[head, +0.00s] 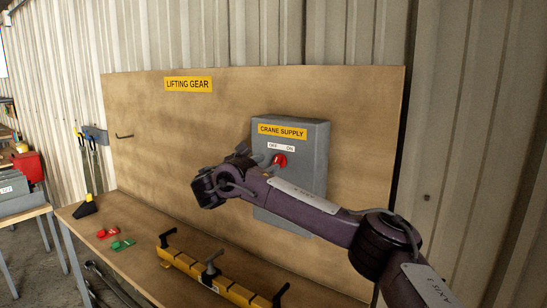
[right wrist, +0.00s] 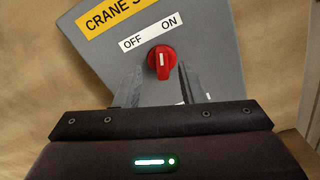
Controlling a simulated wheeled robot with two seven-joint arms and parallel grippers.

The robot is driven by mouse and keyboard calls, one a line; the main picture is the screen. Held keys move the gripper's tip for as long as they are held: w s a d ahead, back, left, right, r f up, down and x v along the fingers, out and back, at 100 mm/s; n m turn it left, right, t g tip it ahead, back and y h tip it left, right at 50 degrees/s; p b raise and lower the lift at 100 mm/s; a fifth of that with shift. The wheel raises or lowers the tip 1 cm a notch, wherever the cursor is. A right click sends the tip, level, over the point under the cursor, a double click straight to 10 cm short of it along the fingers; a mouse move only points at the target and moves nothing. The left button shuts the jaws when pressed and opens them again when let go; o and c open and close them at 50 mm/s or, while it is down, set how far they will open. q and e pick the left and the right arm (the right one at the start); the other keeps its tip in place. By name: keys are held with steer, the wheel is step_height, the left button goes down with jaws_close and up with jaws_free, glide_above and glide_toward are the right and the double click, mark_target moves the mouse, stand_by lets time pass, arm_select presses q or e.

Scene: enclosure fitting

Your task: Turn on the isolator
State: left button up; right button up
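The isolator is a grey box (head: 305,185) on the wooden board, with a yellow "CRANE SUPPLY" label and a white OFF/ON label. Its red rotary knob (head: 280,160) also shows in the right wrist view (right wrist: 161,63). The knob's white mark points straight up in that view, between the two words and closer to ON. My right gripper (right wrist: 160,80) is open, its fingers apart on either side below the knob. I cannot tell whether they touch it. In the head view the right hand (head: 242,157) is just left of the knob. My left gripper is not in view.
A bench (head: 140,240) runs below the board (head: 190,130), carrying a yellow bar with black handles (head: 215,275), red (head: 107,233) and green (head: 122,244) pieces and a black-and-yellow item (head: 86,207). Tools hang at the left. The board around the box is mostly bare.

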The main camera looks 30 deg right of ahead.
mark_target(276, 161)
steer(key=x, duration=0.3)
steer(key=shift+d+p, duration=0.1)
steer(key=shift+p, duration=0.25)
steer(key=shift+w+d+f, duration=0.15)
steer(key=shift+w+d, duration=0.05)
steer(key=shift+d, duration=0.35)
steer(key=shift+a, duration=0.1)
steer(key=c, duration=0.8)
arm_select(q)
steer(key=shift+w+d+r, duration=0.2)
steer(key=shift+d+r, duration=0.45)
